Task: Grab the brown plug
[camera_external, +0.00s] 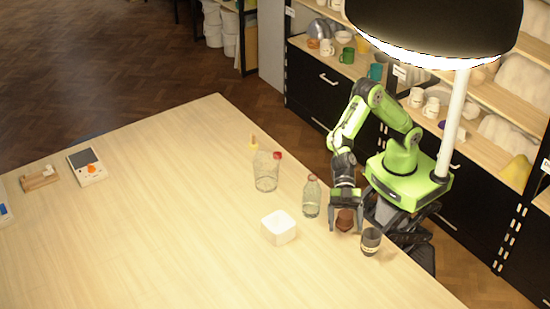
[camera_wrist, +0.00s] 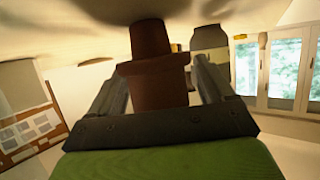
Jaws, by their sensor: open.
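The brown plug (camera_external: 345,219) is on the pale wooden table near its right edge, in the external view. My gripper (camera_external: 345,227) points down over it, with one finger on each side. In the wrist view the plug (camera_wrist: 152,78) stands between the two open fingers of my gripper (camera_wrist: 160,70). It has a wide block-like part and a narrower rounded part. Its lower part is hidden behind the gripper's dark crossbar. I cannot tell whether either finger touches it.
A dark cup (camera_external: 371,241) stands close to the right of the gripper, and a clear bottle (camera_external: 311,197) close to the left. A white square bowl (camera_external: 279,228) and a red-capped jar (camera_external: 267,171) stand farther left. The table's (camera_external: 180,220) middle is clear.

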